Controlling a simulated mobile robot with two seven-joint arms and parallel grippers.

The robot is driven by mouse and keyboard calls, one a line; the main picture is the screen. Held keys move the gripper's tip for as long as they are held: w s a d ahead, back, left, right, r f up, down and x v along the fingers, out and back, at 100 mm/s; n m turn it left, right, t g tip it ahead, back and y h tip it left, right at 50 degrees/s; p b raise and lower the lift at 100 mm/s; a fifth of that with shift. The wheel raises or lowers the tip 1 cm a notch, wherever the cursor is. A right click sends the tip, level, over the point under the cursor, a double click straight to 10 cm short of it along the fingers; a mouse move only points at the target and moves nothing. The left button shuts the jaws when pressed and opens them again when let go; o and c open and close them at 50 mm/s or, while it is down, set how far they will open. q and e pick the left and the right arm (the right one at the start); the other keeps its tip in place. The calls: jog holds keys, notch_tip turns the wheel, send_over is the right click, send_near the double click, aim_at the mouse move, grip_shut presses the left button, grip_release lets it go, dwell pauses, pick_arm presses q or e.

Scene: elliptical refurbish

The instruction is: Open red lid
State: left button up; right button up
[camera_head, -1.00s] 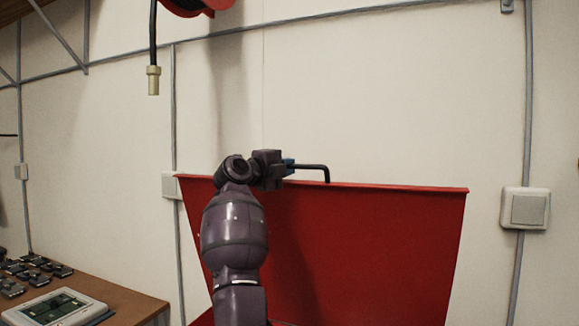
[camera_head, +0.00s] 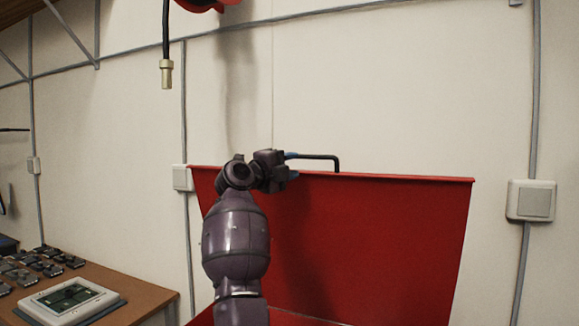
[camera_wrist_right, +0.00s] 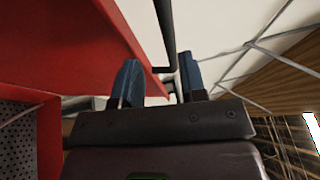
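The red lid (camera_head: 380,240) stands raised, nearly upright, in front of the wall in the head view. A black bent handle (camera_head: 322,156) shows along its top edge. My right gripper (camera_head: 293,165) is at the left end of this handle, its blue fingers spread apart. In the right wrist view, the gripper (camera_wrist_right: 160,80) is open, with the black handle (camera_wrist_right: 166,35) showing between and beyond the fingertips and the red lid (camera_wrist_right: 70,45) on the left. Nothing is clamped; whether a finger touches the handle I cannot tell. My left gripper is not in view.
A wooden table (camera_head: 140,290) at the lower left holds a white-framed device (camera_head: 68,300) and several small dark parts. A hose with a metal end (camera_head: 166,75) hangs above left. Wall switches (camera_head: 531,201) flank the lid. Open wall lies above it.

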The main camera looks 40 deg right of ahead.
jog(key=shift+r, duration=0.1)
notch_tip(320, 180, up, 20)
dwell(0.6)
dwell(0.6)
